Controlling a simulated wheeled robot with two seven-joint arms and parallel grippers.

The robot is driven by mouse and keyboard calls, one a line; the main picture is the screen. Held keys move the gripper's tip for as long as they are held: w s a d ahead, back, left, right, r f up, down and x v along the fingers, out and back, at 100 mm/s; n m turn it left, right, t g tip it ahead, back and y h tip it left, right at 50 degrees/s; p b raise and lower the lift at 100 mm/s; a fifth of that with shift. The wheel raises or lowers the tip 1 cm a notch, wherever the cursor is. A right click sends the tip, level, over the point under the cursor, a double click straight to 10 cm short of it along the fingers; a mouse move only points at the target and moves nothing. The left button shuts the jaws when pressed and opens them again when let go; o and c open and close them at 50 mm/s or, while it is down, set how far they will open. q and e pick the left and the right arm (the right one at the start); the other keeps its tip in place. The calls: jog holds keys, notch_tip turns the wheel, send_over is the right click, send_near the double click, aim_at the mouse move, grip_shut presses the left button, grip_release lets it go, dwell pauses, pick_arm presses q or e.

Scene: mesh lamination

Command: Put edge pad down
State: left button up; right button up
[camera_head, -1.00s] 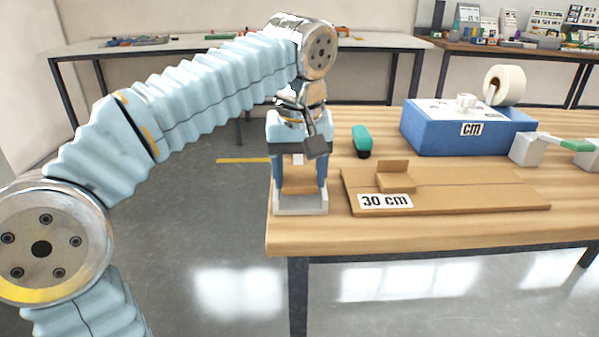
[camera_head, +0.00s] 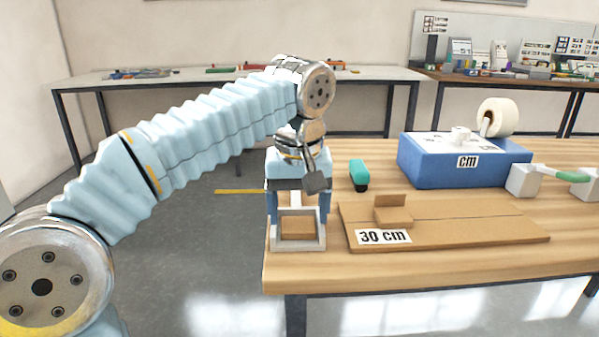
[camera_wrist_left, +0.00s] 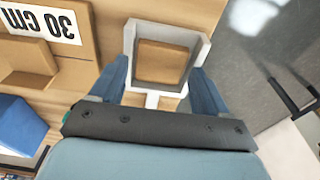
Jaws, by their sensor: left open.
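A brown cardboard-like pad (camera_head: 297,228), which I take to be the edge pad, sits inside a pale grey square frame (camera_head: 297,246) at the table's front left corner. In the left wrist view the pad (camera_wrist_left: 163,62) shows within the frame (camera_wrist_left: 133,45). My left gripper (camera_head: 298,212) is above the frame, pointing down, with its blue fingers apart on either side. The fingers (camera_wrist_left: 157,80) look close to the frame's sides; I cannot tell whether they touch it. My right gripper is not in view.
A flat cardboard sheet (camera_head: 460,225) labelled "30 cm" lies right of the frame, with a small folded cardboard piece (camera_head: 393,213) on it. A teal-and-black tool (camera_head: 359,175), a blue box (camera_head: 460,170) and a white roll (camera_head: 497,117) stand behind. The table edge is close at left.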

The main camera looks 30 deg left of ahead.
aim_at(297, 232)
pick_arm(q)
notch_tip(297, 232, up, 12)
jog(key=s+p, duration=0.1)
jog(key=p, duration=0.3)
jog(key=shift+s+d, duration=0.3)
